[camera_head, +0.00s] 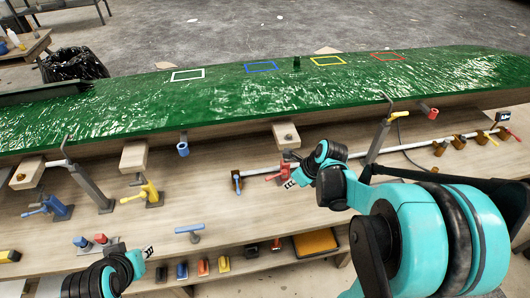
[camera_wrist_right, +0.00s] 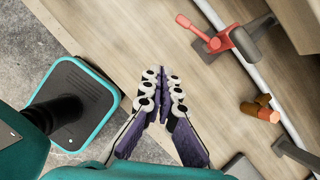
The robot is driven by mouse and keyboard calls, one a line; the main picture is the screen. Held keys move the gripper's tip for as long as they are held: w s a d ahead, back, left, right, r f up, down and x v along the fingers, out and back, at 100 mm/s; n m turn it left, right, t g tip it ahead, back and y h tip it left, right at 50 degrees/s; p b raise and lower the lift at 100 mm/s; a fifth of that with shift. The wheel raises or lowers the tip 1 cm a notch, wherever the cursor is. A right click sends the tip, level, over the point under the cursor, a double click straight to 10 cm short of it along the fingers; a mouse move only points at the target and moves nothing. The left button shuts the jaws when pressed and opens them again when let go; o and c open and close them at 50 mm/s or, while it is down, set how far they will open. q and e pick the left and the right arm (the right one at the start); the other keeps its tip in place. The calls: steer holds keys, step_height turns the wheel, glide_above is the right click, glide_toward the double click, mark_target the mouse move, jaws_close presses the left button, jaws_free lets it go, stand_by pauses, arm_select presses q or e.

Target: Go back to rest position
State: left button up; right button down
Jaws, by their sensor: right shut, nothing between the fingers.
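My right arm comes in from the right in the head view, and its gripper (camera_head: 289,170) is over the wooden workbench (camera_head: 240,220), near a red clamp (camera_head: 279,172). In the right wrist view the fingers of the right gripper (camera_wrist_right: 163,92) are together and hold nothing. The same red clamp shows at the upper right there (camera_wrist_right: 225,42), apart from the fingers. My left gripper (camera_head: 148,252) shows at the lower left of the head view, by the bench's front edge. Its fingers are too small to tell open from shut.
Blue (camera_head: 52,208) and yellow (camera_head: 146,194) clamps and grey upright posts (camera_head: 92,188) stand on the bench. A blue T-shaped tool (camera_head: 190,231) lies at the front. A lower shelf holds several coloured items.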

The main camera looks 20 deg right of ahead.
steer(key=s+a+r+n+t+h, duration=0.1)
steer(key=s+a+r+n, duration=0.3)
steer(key=n, duration=1.1)
steer(key=s+a+r+n+t+h, duration=0.1)
steer(key=s+a+r+n, duration=0.3)
steer(key=n, duration=1.1)
steer(key=s+a, duration=0.2)
steer(key=s, duration=0.1)
steer(key=shift+s+r+h, duration=0.25)
steer(key=shift+h, duration=0.05)
